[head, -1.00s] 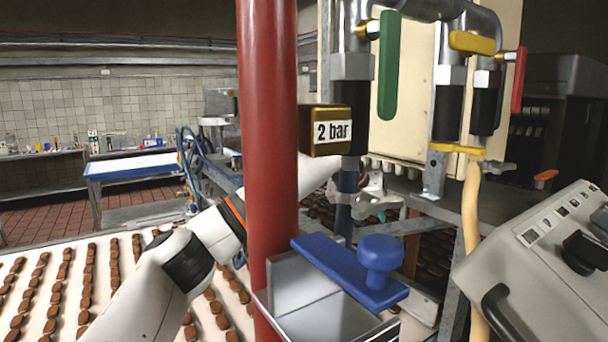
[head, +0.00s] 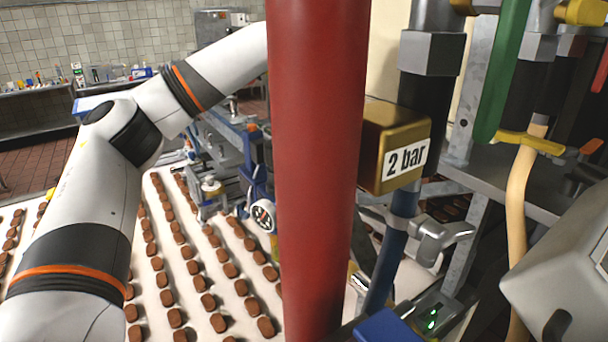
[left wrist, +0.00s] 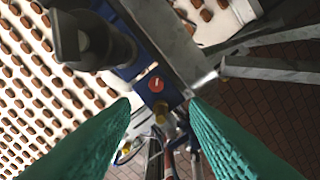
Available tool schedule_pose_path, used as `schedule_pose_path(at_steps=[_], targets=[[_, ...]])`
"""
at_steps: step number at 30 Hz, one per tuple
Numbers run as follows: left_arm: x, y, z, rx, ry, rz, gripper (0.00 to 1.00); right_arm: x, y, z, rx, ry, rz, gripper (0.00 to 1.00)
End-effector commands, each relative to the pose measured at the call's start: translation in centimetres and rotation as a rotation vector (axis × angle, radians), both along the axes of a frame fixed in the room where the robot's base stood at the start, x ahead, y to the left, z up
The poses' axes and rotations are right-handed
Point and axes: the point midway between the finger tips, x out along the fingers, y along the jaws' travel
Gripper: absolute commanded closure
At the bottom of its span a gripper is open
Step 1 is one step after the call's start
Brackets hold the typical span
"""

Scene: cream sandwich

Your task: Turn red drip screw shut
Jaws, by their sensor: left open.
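A small round red screw head (left wrist: 155,84) with a pale mark sits on a blue block (left wrist: 146,92) in the left wrist view. My left gripper (left wrist: 158,103) has two green fingers spread wide apart, with the red screw between and just beyond their tips. The fingers hold nothing. I cannot tell the exact gap to the screw. In the head view my left arm comes in from the left and passes behind the red post (head: 318,170), which hides the gripper there. I cannot make out the red screw in the head view. My right gripper is not in view.
A brass box marked "2 bar" (head: 393,150) stands right of the post, above a grey tap (head: 440,240). Grey metal rails (left wrist: 270,68) run beside the block. A belt (head: 170,265) carries rows of brown biscuits. A grey control box (head: 565,260) is at right.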

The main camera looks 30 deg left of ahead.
Motion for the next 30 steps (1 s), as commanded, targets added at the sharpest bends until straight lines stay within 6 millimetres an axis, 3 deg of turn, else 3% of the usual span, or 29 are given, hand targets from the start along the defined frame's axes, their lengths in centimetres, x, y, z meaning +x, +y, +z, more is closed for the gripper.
schedule_pose_path(at_steps=[6,15,29,30], targets=[[0.0,0.1,-3.8,-0.001,0.003,0.001,0.59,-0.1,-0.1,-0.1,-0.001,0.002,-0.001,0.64],[0.0,0.1,-7.3,0.0,0.001,0.002,0.59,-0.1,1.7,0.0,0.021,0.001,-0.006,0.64],[0.0,0.1,-8.2,-0.001,-0.003,0.003,0.59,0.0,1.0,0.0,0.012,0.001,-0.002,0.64],[0.0,0.1,-8.2,-0.001,-0.003,0.003,0.62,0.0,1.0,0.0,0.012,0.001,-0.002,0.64]])
